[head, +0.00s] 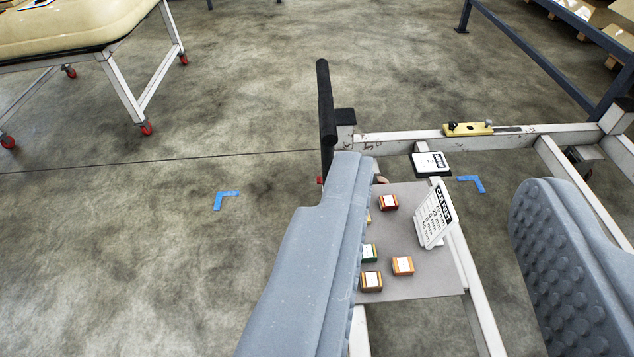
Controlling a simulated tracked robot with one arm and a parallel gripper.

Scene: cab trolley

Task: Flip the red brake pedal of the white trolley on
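The white trolley's frame (555,137) lies ahead and below, with a black upright handle (325,100) at its far left corner. A small red bit (319,180) shows just left of my left finger's tip, low by that corner. It may be the brake pedal or part of a castor; most of it is hidden, so I cannot tell its position. My gripper (446,172) is open, its two grey fingers wide apart, the right one with a bumpy pad. Nothing is held between them. The left finger covers part of the trolley's left side.
A grey board (430,288) between the fingers carries several small boxes and a printed card (434,215). A yellow plate (468,129) sits on the far bar. Another trolley (125,90) with red castors stands upper left. A blue-grey rail (535,55) runs upper right. Floor at left is clear.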

